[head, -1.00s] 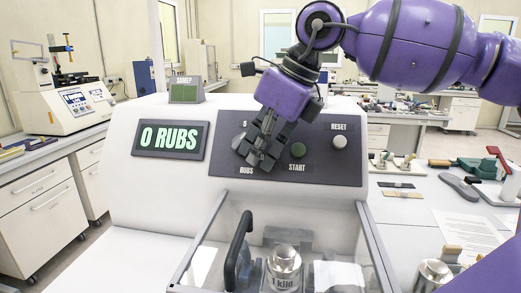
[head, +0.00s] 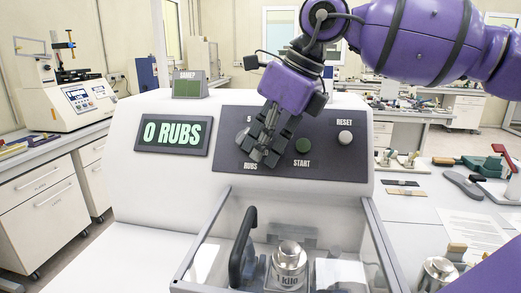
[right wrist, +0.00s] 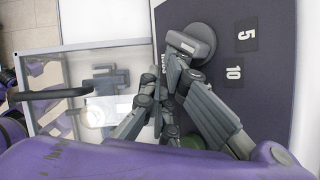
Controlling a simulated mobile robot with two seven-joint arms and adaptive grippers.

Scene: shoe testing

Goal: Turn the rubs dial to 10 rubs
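The rubs dial (right wrist: 190,42) is a round grey knob with a raised bar, on the dark panel in the right wrist view. The marks 5 (right wrist: 245,38) and 10 (right wrist: 234,73) are beside it. My right gripper (right wrist: 177,76) has its fingertips close together at the dial's edge; I cannot tell if they touch or grip it. In the head view, my right gripper (head: 258,150) covers most of the dial and the 10 mark. The display (head: 173,134) reads 0 RUBS. My left gripper is not in view.
The START button (head: 303,145) and RESET button (head: 345,138) sit right of my gripper. Below is a clear cover with a black handle (head: 241,246) over a 1 kilo weight (head: 288,266). A small screen (head: 188,88) stands on top. Tools and paper lie on the right table.

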